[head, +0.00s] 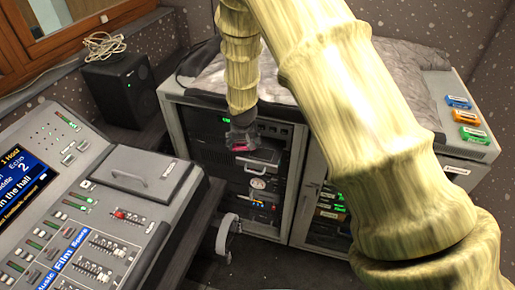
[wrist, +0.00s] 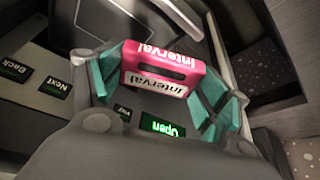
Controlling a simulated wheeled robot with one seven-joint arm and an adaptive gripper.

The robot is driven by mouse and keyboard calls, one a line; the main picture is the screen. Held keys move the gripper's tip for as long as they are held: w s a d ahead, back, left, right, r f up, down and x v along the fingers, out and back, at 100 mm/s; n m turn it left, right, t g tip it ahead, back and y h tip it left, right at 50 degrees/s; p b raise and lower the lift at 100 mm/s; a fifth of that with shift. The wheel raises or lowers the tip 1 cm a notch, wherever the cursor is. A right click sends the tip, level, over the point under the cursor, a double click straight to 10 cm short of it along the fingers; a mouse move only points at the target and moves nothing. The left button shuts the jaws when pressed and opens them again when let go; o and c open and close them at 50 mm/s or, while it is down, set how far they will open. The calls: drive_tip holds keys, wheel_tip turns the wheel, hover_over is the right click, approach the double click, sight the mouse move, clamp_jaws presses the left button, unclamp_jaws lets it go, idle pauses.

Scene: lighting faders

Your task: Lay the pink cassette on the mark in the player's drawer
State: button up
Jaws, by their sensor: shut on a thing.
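My gripper (head: 242,143) is at the front of the equipment rack, shut on the pink cassette (head: 240,148). In the wrist view my gripper (wrist: 165,78) has its teal fingertips at the two ends of the cassette (wrist: 162,58), which shows an "Interval" label. The player's drawer (head: 264,157) stands out from the rack, beside and just below the cassette in the head view. The drawer's floor and mark are largely hidden behind the cassette and gripper. The player's green-lit "Open" button (wrist: 163,126) shows below the cassette.
Blue (head: 458,102), orange (head: 466,116) and green (head: 474,135) cassettes lie on the white top at right. A mixing console (head: 150,205) fills the lower left, with a black speaker (head: 122,88) behind it. More player buttons, such as "Back" (wrist: 16,70), show in the wrist view.

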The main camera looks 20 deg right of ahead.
drive_tip(key=p, duration=0.2)
hover_over(262, 152)
drive_tip(key=s+a, duration=0.1)
drive_tip(key=a, duration=0.1)
wheel_tip(262, 152, down, 3)
drive_tip(key=shift+s+d+r, duration=0.1)
drive_tip(key=shift+s+d+f, duration=0.1)
drive_tip(key=shift+d+f, duration=0.55)
drive_tip(key=shift+f, duration=0.2)
drive_tip(key=shift+f, duration=0.1)
drive_tip(key=o, duration=1)
drive_tip(key=shift+d, duration=0.1)
drive_tip(key=shift+o, duration=0.2)
drive_tip(key=b+v, duration=0.2)
drive_tip(key=v, duration=1)
